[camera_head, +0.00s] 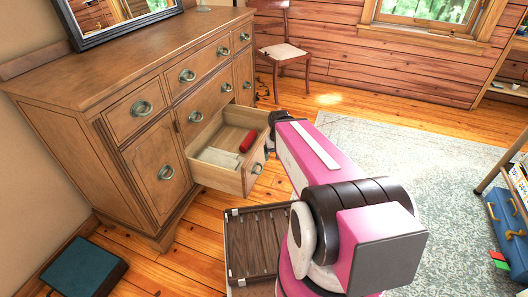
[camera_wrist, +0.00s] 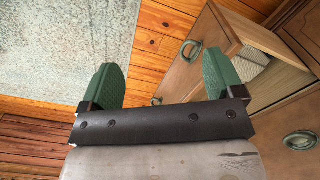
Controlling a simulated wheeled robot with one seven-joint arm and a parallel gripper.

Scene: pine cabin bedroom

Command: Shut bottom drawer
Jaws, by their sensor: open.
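The bottom drawer (camera_head: 216,178) of the wooden dresser (camera_head: 95,75) stands pulled out. A red object (camera_head: 248,141) and a pale flat object (camera_head: 218,158) lie inside it. Its front has a ring handle (camera_head: 257,168). In the wrist view the drawer front (camera_wrist: 222,38) is at the upper right, with the handle (camera_wrist: 190,47) showing. My gripper (camera_wrist: 163,82) has its two green fingers spread wide with nothing between them. In the head view the gripper is mostly hidden by my pink arm, near the drawer's far front corner. I cannot tell whether it touches the drawer.
A chair (camera_head: 284,52) stands beyond the dresser. A pale patterned rug (camera_head: 400,165) covers the floor at right. A dark box (camera_head: 85,268) sits by the dresser's near end. A blue case (camera_head: 505,228) lies at far right.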

